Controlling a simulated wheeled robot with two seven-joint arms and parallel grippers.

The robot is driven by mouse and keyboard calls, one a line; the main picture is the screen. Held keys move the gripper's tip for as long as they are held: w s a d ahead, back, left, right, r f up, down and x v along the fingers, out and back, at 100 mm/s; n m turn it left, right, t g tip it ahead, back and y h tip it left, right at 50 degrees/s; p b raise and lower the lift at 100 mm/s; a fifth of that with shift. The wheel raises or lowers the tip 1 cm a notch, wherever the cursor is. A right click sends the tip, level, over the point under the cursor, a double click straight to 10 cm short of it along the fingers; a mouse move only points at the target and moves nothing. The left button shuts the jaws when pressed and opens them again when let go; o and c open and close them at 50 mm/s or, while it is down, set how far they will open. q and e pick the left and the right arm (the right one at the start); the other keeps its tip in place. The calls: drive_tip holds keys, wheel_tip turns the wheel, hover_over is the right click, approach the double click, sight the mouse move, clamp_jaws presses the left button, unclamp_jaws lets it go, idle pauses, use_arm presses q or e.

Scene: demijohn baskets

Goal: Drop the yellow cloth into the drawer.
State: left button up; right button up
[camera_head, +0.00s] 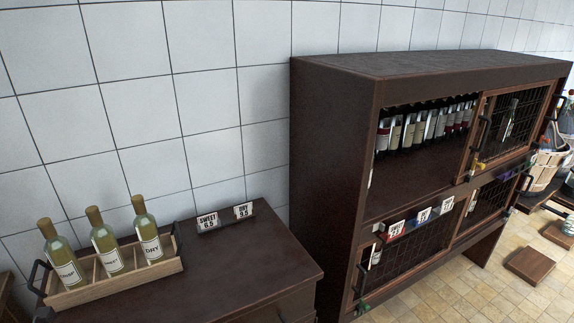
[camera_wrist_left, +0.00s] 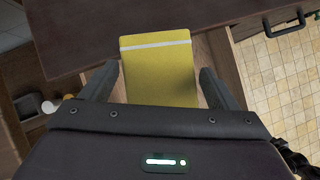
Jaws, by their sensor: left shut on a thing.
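The yellow cloth (camera_wrist_left: 158,72), a flat folded piece with a white stripe near its far edge, lies between the fingers of my left gripper (camera_wrist_left: 160,88) in the left wrist view. The gripper is shut on it. Light wooden surfaces of what looks like an open drawer (camera_wrist_left: 207,62) show behind and beside the cloth; most of its inside is hidden by the cloth and the gripper. The head view shows neither gripper nor the cloth. My right gripper is not in view.
A dark cabinet (camera_head: 235,255) bears a wooden carrier (camera_head: 125,278) with three bottles and price signs (camera_head: 207,221). A tall dark shelf (camera_head: 330,150) with mesh doors and bottles stands to its right. A dark handle (camera_wrist_left: 286,26) shows over the tiled floor (camera_wrist_left: 285,85).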

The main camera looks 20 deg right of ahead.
use_arm(q)
drive_tip(key=f+b, duration=0.2)
drive_tip(key=f, duration=0.1)
drive_tip(key=shift+s+f, duration=0.2)
drive_tip(key=shift+f, duration=0.1)
drive_tip(key=shift+w+f+b, duration=0.2)
drive_tip(key=shift+f+b, duration=0.45)
drive_tip(key=shift+f, duration=0.2)
drive_tip(key=o, duration=0.5)
drive_tip(key=shift+o, duration=1.8)
drive_tip(key=shift+s+r, duration=0.3)
drive_tip(key=shift+r, duration=0.2)
drive_tip(key=v, duration=0.5)
drive_tip(key=shift+a+b, duration=0.1)
drive_tip(key=shift+b, duration=0.2)
drive_tip(key=shift+v, duration=0.9)
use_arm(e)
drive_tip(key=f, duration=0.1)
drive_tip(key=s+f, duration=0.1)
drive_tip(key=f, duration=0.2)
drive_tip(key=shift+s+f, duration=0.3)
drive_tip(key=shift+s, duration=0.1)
